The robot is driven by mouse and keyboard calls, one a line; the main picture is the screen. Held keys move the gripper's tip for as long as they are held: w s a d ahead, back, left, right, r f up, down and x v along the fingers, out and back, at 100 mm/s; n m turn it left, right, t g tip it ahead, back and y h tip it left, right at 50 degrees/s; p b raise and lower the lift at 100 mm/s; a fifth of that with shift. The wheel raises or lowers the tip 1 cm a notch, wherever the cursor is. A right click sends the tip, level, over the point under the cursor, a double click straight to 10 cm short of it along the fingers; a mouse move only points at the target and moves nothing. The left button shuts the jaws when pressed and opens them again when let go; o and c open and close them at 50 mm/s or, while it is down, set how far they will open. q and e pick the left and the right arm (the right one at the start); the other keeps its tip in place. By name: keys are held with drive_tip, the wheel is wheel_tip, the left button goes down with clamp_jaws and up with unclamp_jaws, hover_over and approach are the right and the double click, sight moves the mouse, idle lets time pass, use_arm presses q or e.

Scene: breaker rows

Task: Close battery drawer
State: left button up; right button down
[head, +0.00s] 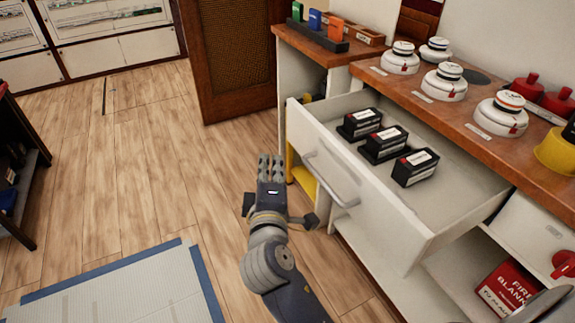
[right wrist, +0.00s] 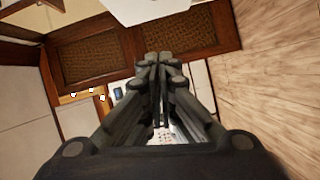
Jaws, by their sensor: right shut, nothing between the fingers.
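The battery drawer (head: 365,208) is a white drawer, pulled out from the cabinet under the wooden counter in the head view. Several black batteries (head: 416,167) with white labels stand inside it. A grey bar handle (head: 331,180) runs along its front face. My right gripper (head: 271,160) is shut and empty, in front of the drawer and left of the handle, apart from it in the picture. In the right wrist view its fingers (right wrist: 161,60) are together. My left gripper is not in view.
Smoke detectors (head: 445,82) stand on the wooden counter (head: 465,110) above the drawer. A red fire blanket box (head: 508,290) sits low at right. A brown door (head: 235,55) stands behind. A dark shelf (head: 22,190) is at left.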

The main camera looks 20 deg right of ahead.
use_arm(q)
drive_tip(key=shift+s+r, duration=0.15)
use_arm(e)
drive_tip(key=d, duration=0.4)
drive_tip(key=shift+s+f, duration=0.2)
drive_tip(key=shift+f, duration=0.2)
